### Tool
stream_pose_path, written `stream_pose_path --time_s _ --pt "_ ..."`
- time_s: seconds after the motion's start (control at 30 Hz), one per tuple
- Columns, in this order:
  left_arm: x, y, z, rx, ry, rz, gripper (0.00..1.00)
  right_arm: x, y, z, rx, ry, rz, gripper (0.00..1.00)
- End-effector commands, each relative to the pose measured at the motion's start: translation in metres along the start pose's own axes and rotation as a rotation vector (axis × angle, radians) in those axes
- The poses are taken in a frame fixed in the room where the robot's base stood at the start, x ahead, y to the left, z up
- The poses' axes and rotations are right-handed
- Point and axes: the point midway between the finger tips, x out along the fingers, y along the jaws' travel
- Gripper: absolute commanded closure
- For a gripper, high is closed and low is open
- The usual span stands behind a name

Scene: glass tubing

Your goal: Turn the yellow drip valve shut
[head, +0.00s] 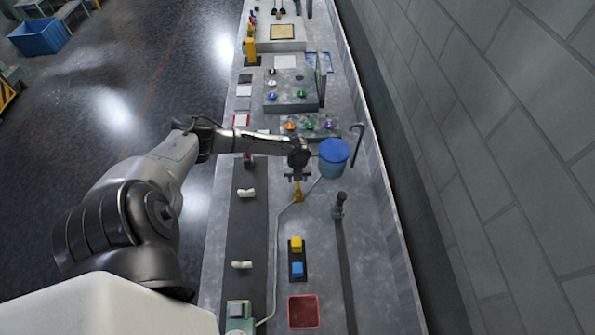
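The yellow drip valve (298,193) is a small yellow piece on the grey bench, just below the blue drum in the picture. My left arm reaches in from the left, and its dark gripper (298,177) is right at the top end of the valve. The gripper partly covers the valve. I cannot tell whether the fingers touch it or how far apart they are. The valve's exact turn is too small to read. My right gripper is not in view.
A blue drum (333,158) stands close to the right of the gripper. A thin pale tube (277,255) runs along the bench. An upright lever (339,205), yellow and blue blocks (297,257) and a red tray (303,312) are nearer. A wall borders the right side.

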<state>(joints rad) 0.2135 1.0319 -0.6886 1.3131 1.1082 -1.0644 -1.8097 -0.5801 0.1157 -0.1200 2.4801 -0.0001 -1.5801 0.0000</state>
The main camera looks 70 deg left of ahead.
Motion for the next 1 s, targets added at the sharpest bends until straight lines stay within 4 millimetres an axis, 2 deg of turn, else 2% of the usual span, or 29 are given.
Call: stream_pose_path --time_s 0.17,0.6,0.8,1.0 --pt "-0.021 0.0 0.001 0.001 -0.003 -0.001 0.55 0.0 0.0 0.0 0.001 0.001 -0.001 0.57" --pt "-0.104 0.0 0.001 0.001 -0.002 -0.001 0.55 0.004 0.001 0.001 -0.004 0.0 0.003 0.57" --pt "-0.127 0.0 0.001 0.001 -0.001 -0.001 0.55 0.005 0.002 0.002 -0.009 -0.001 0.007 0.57" --pt "-0.135 0.0 0.0 0.0 -0.001 0.0 0.55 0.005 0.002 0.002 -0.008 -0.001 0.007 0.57"
